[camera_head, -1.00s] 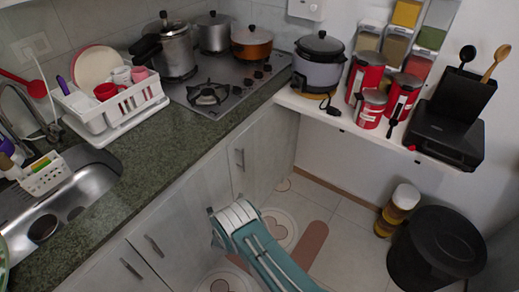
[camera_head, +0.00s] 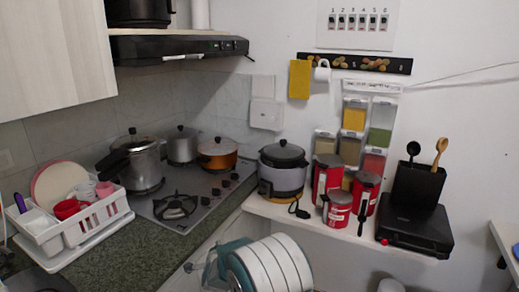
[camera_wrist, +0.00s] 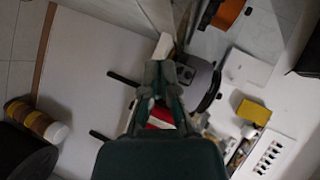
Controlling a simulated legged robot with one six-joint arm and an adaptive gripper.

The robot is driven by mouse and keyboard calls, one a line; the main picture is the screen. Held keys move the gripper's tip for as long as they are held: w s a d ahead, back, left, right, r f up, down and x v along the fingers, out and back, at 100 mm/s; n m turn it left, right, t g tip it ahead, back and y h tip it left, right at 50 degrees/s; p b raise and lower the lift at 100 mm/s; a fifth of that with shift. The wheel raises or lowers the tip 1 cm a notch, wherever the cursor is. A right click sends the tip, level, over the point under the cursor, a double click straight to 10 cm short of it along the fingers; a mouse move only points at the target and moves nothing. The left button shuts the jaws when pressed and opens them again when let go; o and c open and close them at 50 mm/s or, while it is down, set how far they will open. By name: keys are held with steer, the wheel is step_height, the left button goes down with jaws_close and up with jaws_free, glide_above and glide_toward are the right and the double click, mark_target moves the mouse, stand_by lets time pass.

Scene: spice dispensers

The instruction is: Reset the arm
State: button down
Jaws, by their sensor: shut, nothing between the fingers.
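My arm (camera_head: 270,265) shows at the bottom of the head view as white and teal links, in front of the counter and shelf. My gripper (camera_wrist: 163,72) is in the middle of the wrist view, its dark fingers together with nothing held. It points toward the shelf, where the rice cooker (camera_wrist: 197,80) shows just beyond the fingers. A red canister (camera_wrist: 160,118) is partly hidden behind the fingers. Where the fingertips are in the head view I cannot tell clearly.
The white shelf (camera_head: 290,215) holds a rice cooker (camera_head: 283,172), red canisters (camera_head: 326,177) and a black case (camera_head: 413,230). Spice dispensers (camera_head: 354,115) hang above. The stove (camera_head: 190,203) and dish rack (camera_head: 80,235) stand left. A range hood (camera_head: 180,48) juts out above.

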steer(key=s+d+r+n+g+y, duration=0.15)
steer(key=s+d+r+n, duration=0.25)
steer(key=s+d+r, duration=0.4)
steer(key=s+d+r+n+g, duration=0.2)
steer(key=s+d+r+n, duration=0.3)
steer(key=r, duration=0.6)
steer(key=s+d+n+g+h, duration=0.1)
steer(key=s+d, duration=0.4)
steer(key=s, duration=0.4)
steer(key=s+d+r+n+g+h, duration=0.1)
steer(key=s+d, duration=0.4)
steer(key=s, duration=0.5)
steer(key=s+d+n+g+h, duration=0.1)
steer(key=s+d+n+g, duration=0.1)
steer(key=s+d, duration=0.4)
steer(key=s, duration=0.3)
steer(key=shift+s+r+g, duration=0.2)
steer(key=shift+s+g, duration=0.1)
steer(key=shift+g, duration=0.05)
steer(key=shift+h, duration=0.25)
